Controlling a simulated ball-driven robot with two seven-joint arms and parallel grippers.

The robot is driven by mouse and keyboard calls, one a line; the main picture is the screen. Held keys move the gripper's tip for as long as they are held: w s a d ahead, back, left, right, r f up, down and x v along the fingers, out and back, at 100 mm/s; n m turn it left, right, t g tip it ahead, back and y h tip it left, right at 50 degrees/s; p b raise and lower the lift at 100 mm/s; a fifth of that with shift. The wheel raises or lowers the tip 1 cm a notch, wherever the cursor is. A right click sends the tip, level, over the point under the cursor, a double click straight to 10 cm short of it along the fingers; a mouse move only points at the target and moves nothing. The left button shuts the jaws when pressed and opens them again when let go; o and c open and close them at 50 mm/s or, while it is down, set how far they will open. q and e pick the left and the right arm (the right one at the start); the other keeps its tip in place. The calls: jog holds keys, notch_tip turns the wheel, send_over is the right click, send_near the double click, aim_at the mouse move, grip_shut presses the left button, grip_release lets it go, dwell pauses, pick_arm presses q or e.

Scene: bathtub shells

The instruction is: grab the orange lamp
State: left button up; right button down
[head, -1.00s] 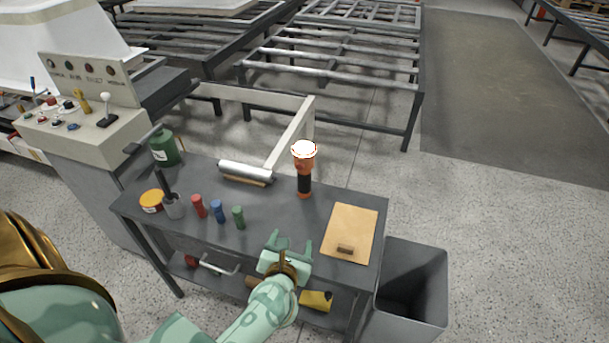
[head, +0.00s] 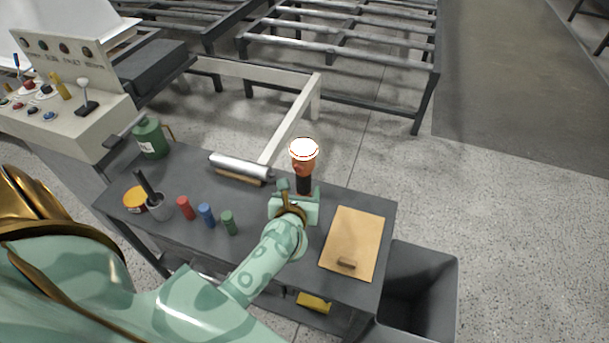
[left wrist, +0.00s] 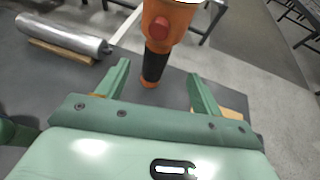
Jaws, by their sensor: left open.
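The orange lamp (head: 303,168) stands upright at the back edge of the dark grey table (head: 190,240). It has a lit white top, an orange head and a black handle. In the left wrist view the lamp (left wrist: 163,25) shows a red button, and its top is cut off. My left gripper (head: 299,187) is open just in front of the lamp and hides its lower part in the head view. In the left wrist view its two fingers (left wrist: 156,88) are spread, with the black handle between and beyond them, apart from both. My right gripper is not in view.
A silver roll (head: 240,166) lies left of the lamp. Red, blue and green cylinders (head: 206,214), a cup (head: 158,206), an orange tin (head: 136,198) and a green can (head: 151,138) stand further left. A clipboard (head: 352,242) lies right; a grey bin (head: 420,290) stands beyond.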

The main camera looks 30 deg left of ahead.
aim_at(304, 178)
pick_arm(q)
jog(key=b+x, duration=0.1)
jog(key=x, duration=0.4)
jog(key=shift+w+a+f, duration=0.1)
jog(key=shift+w+f, duration=0.2)
jog(key=shift+w+a, duration=0.1)
jog(key=shift+w, duration=0.1)
jog(key=b+x, duration=0.1)
jog(key=x, duration=0.1)
jog(key=b+x, duration=0.1)
jog(key=x, duration=0.1)
jog(key=shift+a+f, duration=0.3)
jog(key=shift+f, duration=0.1)
jog(key=shift+w+a, duration=0.15)
jog(key=shift+w, duration=0.3)
jog(key=shift+s, duration=0.1)
jog(key=shift+c, duration=0.7)
jog(key=c, duration=1)
jog(key=shift+c, duration=0.2)
